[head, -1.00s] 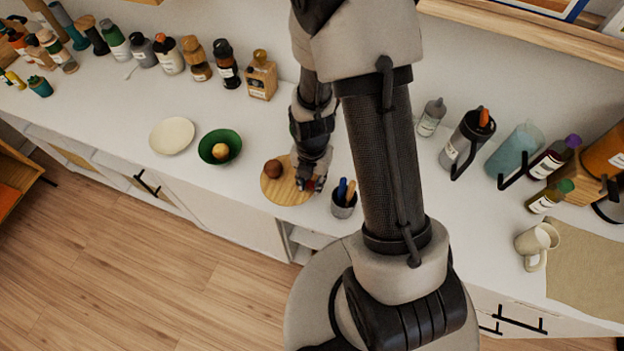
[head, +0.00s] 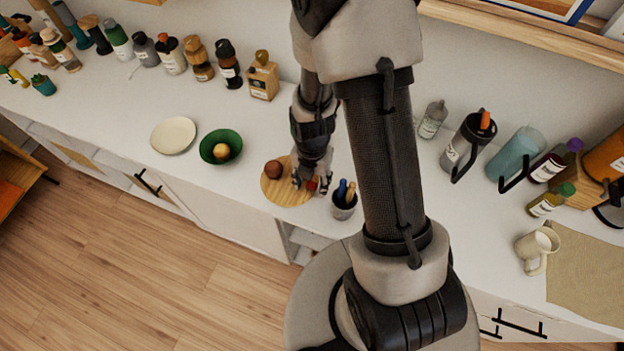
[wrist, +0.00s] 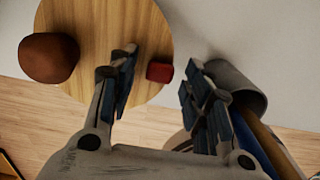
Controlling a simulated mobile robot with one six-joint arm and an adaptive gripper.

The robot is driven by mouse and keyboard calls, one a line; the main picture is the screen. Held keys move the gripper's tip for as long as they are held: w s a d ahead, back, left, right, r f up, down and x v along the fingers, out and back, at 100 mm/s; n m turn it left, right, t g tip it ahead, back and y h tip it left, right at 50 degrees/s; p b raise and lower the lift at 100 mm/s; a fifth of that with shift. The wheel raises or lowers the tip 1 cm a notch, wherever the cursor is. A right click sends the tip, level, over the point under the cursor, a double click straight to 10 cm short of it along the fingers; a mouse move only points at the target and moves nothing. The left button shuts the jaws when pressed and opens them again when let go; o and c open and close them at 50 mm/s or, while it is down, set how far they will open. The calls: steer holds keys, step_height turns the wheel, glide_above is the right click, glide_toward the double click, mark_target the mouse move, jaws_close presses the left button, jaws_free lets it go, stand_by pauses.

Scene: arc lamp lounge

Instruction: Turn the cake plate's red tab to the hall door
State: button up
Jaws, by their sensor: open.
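The cake plate is a round wooden board (head: 272,190) on the white counter, and it also shows in the wrist view (wrist: 105,25). A brown round cake (head: 273,169) sits on its left part, also seen in the wrist view (wrist: 48,57). The small red tab (wrist: 159,72) is at the plate's right edge. My gripper (head: 312,184) is over that edge. In the wrist view my gripper (wrist: 161,78) is open, one finger on each side of the tab, with gaps showing. The fingers partly hide the tab in the head view. I cannot identify a hall door.
A grey cup with pens (head: 344,208) stands close right of the plate, just beside my right finger in the wrist view. A green bowl with a round fruit (head: 211,148) and a cream plate (head: 173,136) are to the left. Bottles line the counter's back.

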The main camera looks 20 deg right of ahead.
steer(key=shift+r, duration=0.1)
step_height(320, 180, up, 12)
stand_by(0.5)
stand_by(0.4)
steer(key=s+a+r+m+t, duration=0.1)
steer(key=s+r+m+t, duration=0.1)
steer(key=s+r+m, duration=0.4)
steer(key=s+a+r+m+t, duration=0.1)
steer(key=s+r+m+t, duration=0.1)
steer(key=s+r+m, duration=0.5)
step_height(320, 180, up, 6)
steer(key=m, duration=1.4)
steer(key=shift+a+r+t, duration=0.25)
steer(key=shift+t, duration=0.05)
